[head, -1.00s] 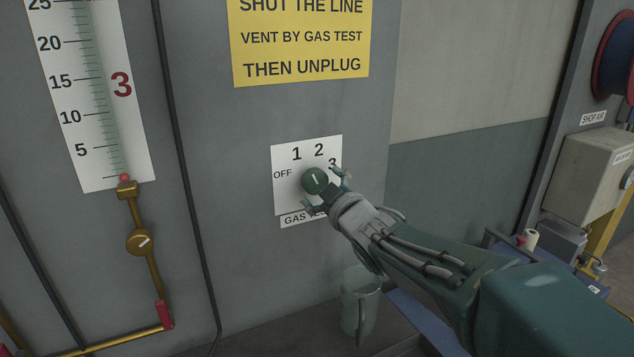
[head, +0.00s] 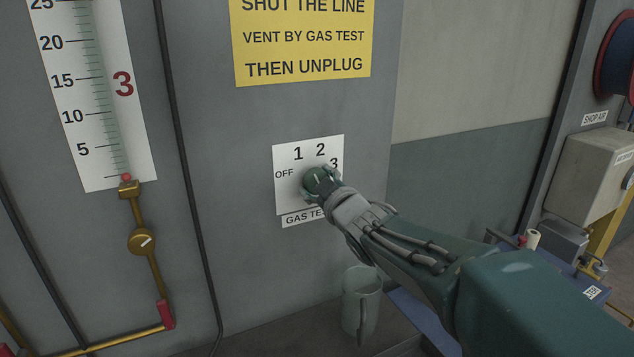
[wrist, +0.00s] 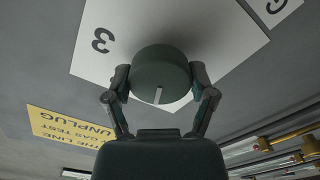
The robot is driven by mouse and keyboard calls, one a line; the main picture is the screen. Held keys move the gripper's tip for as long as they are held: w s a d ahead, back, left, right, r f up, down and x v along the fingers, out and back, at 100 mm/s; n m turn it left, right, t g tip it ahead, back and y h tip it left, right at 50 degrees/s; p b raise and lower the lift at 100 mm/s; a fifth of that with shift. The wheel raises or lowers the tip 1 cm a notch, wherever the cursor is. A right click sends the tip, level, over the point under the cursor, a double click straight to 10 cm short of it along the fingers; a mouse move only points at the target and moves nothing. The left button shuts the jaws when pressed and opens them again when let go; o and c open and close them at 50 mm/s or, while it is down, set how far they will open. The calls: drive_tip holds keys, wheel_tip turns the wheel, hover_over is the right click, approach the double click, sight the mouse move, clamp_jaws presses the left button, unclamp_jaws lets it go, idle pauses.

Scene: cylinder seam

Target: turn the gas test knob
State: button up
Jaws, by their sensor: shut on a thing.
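The gas test knob (head: 316,180) is a round dark green knob with a pale pointer line. It sits on a white dial plate (head: 290,200) marked OFF, 1, 2 and 3, above a GAS TEST label partly hidden by my gripper. In the head view the pointer line stands near upright, toward the 1 and 2 side. My gripper (head: 322,182) is shut on the knob. In the wrist view the knob (wrist: 160,80) lies between both fingers of my gripper (wrist: 161,88), one on each side, with its pale line facing the palm.
A yellow sign (head: 303,40) hangs above the dial. A gauge (head: 95,95) with brass pipe and valve (head: 142,241) is at left. A pale green container (head: 361,300) stands below my arm. A grey box (head: 592,170) is at right.

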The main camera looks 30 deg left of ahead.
drive_tip(key=m, duration=0.4)
drive_tip(key=shift+m, duration=0.3)
drive_tip(key=m, duration=0.5)
drive_tip(key=shift+m, duration=0.3)
drive_tip(key=m, duration=0.5)
drive_tip(key=shift+w+d+f+m, duration=0.1)
drive_tip(key=shift+m, duration=2.1)
drive_tip(key=o, duration=1)
drive_tip(key=shift+w+f, duration=0.1)
drive_tip(key=shift+o, duration=0.2)
